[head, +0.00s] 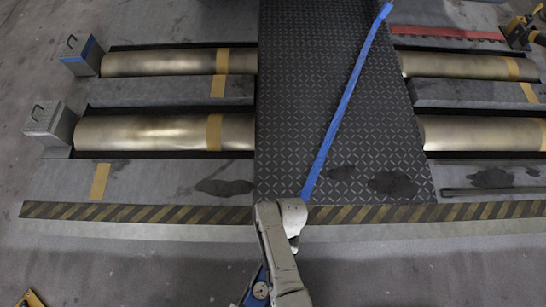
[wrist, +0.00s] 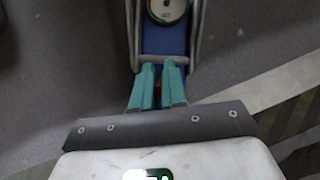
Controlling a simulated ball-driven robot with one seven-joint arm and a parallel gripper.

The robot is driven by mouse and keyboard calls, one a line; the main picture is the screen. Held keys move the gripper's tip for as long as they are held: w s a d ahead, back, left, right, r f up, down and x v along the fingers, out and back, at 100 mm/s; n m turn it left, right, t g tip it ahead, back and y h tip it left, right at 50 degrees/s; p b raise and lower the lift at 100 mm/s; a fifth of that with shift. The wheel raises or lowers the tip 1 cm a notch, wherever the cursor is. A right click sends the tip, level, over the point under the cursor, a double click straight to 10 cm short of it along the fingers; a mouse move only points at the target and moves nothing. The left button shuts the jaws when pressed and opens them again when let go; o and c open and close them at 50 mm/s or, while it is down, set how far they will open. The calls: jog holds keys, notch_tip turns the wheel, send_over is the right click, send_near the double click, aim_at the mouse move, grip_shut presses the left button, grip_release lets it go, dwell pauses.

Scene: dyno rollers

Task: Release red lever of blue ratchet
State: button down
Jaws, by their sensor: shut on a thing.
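The blue ratchet (head: 262,287) shows only in part at the bottom of the head view, beside my arm, with a round dial on it. In the wrist view its blue body (wrist: 163,42) lies straight ahead between two grey side rails, with the round dial (wrist: 167,9) at the top edge. A grey crossbar (wrist: 165,60) joins the rails at the near end. My gripper (wrist: 161,70) has its teal fingertips at this bar and is shut on it.
A blue strap (head: 344,107) runs over the dark tread plate (head: 290,100). Metal rollers (head: 160,132) lie on both sides. A striped edge (head: 130,213) crosses in front. Grey weights with handles (head: 50,125) stand at the left. The near floor is mostly clear.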

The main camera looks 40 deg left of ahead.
jog(key=shift+w+a+f+g+b, duration=0.15)
jog(key=shift+w+a+g+b, duration=0.5)
jog(key=shift+b, duration=0.3)
jog(key=shift+s+d, duration=0.1)
jog(key=c, duration=1.4)
grip_release()
jog(key=shift+s+g, duration=0.1)
jog(key=shift+g, duration=0.15)
jog(key=shift+o, duration=1.1)
jog(key=shift+s, duration=0.1)
